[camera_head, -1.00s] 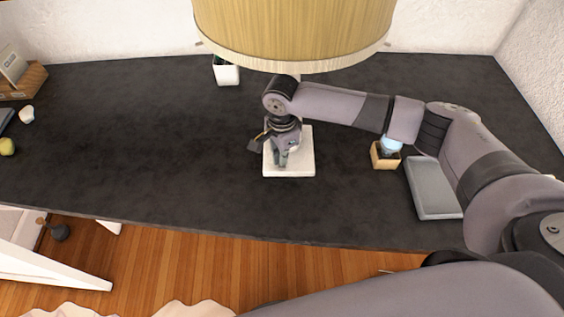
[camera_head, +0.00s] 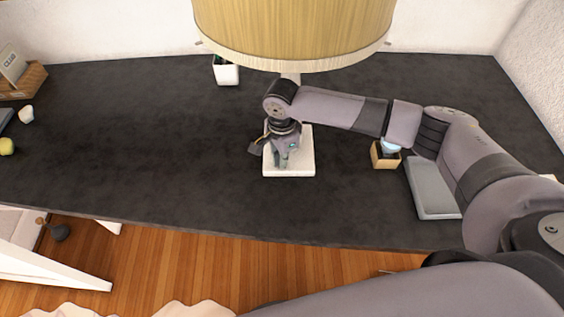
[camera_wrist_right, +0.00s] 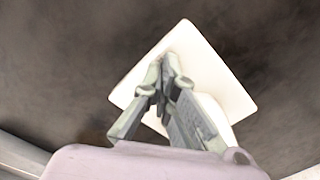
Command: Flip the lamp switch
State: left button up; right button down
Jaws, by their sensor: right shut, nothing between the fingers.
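The lamp has a large yellow-tan shade (camera_head: 295,30) at the top of the head view and a white square base (camera_head: 300,165) on the dark table. My right gripper (camera_head: 282,164) points down over the left part of the base, with its fingers shut and nothing between them. In the right wrist view the shut fingers (camera_wrist_right: 166,68) lie in front of the white base (camera_wrist_right: 205,60). I cannot make out the switch; the gripper covers part of the base. I cannot tell whether the fingertips touch the base. My left gripper is not in view.
The dark table (camera_head: 140,150) is clear to the left of the base. A small wooden box (camera_head: 384,161) and a grey tray (camera_head: 432,190) are to the right, near my right arm. A white plant pot (camera_head: 227,75) stands at the back.

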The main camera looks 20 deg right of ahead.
jog(key=shift+s+f, duration=0.1)
jog(key=shift+f, duration=0.55)
notch_tip(320, 180, up, 7)
jog(key=p, duration=0.9)
jog(key=shift+r, duration=0.1)
dwell(0.4)
dwell(0.5)
